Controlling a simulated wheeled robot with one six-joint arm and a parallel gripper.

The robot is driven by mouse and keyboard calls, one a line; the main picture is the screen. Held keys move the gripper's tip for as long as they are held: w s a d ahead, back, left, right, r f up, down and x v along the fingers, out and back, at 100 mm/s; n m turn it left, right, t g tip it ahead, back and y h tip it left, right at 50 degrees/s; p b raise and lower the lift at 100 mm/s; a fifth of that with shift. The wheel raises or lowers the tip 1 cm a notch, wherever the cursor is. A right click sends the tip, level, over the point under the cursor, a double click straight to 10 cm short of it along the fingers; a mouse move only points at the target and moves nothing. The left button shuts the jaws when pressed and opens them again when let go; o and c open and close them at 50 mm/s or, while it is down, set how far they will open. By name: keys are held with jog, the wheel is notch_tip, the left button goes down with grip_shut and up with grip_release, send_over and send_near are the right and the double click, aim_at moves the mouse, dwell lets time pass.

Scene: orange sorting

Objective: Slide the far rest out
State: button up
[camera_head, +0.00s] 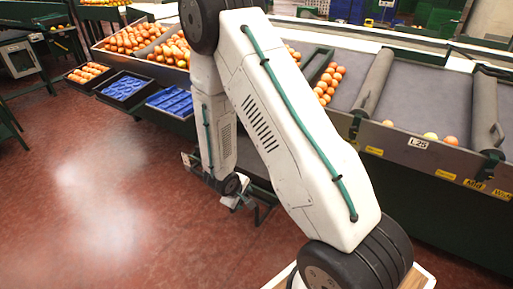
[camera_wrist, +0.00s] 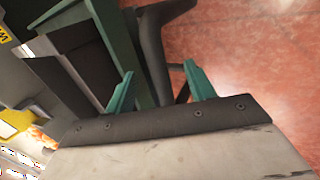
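My gripper (camera_wrist: 160,68) is open in the wrist view, with its two teal fingers well apart. A dark bar (camera_wrist: 152,50), curved at its top end, shows between the fingertips, and a green beam (camera_wrist: 118,35) runs beside it. I cannot tell whether either finger touches the bar, or whether this bar is the far rest. In the head view my arm hangs down in front of the sorting bench, and the fingers cannot be made out. A dark frame (camera_head: 262,212) shows low under the bench, beside my wrist.
The sorting bench (camera_head: 415,150) holds oranges in sloped lanes. Black trays at the left hold oranges (camera_head: 88,73) and blue liners (camera_head: 123,88); another blue-lined tray (camera_head: 172,102) sits closest to my arm. The red floor (camera_head: 100,190) in front is clear.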

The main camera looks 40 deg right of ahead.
jog(key=shift+r, duration=0.1)
jog(key=shift+r, duration=3.4)
jog(key=shift+d+n, duration=0.15)
jog(key=shift+n, duration=0.15)
jog(key=s+d+r+m+g+h, duration=0.15)
jog(key=s+r+g, duration=0.25)
jog(key=s+r, duration=0.8)
jog(key=s+a+r+m+t+y, duration=0.1)
jog(key=s+a+r+y, duration=0.2)
jog(key=r, duration=0.7)
jog(key=s+a+r+m+t+y, duration=0.2)
jog(key=s+a+r+y, duration=0.2)
jog(key=s+a+r, duration=0.3)
jog(key=shift+s+a+r, duration=0.15)
jog(key=shift+s+r, duration=1)
jog(key=shift+r, duration=0.8)
